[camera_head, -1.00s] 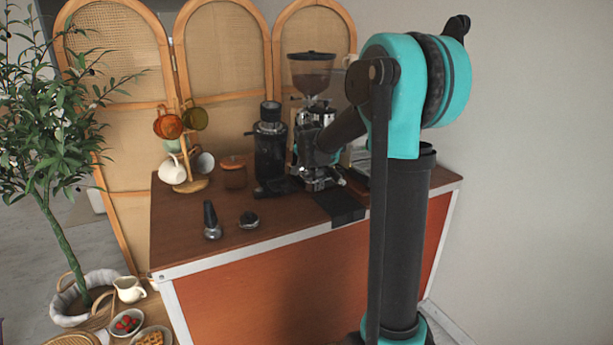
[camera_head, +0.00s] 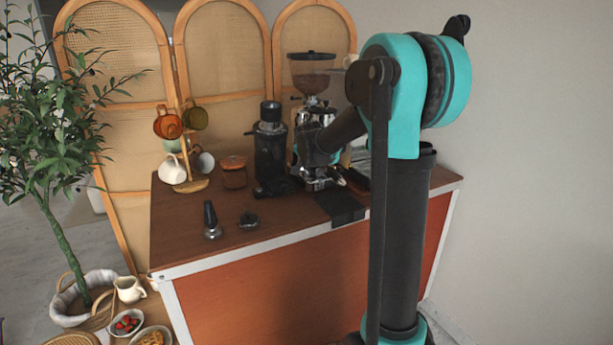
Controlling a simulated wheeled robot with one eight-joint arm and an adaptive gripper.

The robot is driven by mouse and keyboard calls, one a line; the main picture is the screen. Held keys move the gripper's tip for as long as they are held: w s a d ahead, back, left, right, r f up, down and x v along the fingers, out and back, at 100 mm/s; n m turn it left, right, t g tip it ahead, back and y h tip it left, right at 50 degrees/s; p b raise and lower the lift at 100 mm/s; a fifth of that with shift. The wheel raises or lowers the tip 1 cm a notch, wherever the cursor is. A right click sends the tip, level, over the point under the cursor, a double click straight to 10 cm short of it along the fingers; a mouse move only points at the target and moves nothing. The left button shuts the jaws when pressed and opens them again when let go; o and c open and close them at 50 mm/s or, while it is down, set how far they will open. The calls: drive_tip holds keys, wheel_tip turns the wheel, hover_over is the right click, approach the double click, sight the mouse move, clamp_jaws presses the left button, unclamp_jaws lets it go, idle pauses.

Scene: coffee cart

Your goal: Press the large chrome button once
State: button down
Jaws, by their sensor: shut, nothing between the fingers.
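The chrome coffee machine (camera_head: 319,114) with a bean hopper (camera_head: 312,70) stands at the back right of the wooden counter, partly hidden behind my arm. I cannot make out the large chrome button at this size. My arm reaches left and down from the right side, across the front of the machine.
A tamper (camera_head: 212,222), a small dark tool (camera_head: 248,220) and a black mat (camera_head: 342,207) lie toward the counter's front. A mug tree (camera_head: 190,184) and a lidded jar (camera_head: 233,173) stand left. The counter's front left is mostly clear.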

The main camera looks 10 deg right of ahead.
sight(307, 175)
drive_tip(key=shift+f, duration=0.4)
drive_tip(key=shift+f, duration=0.45)
idle(0.7)
drive_tip(key=shift+r, duration=0.9)
drive_tip(key=shift+r, duration=2.5)
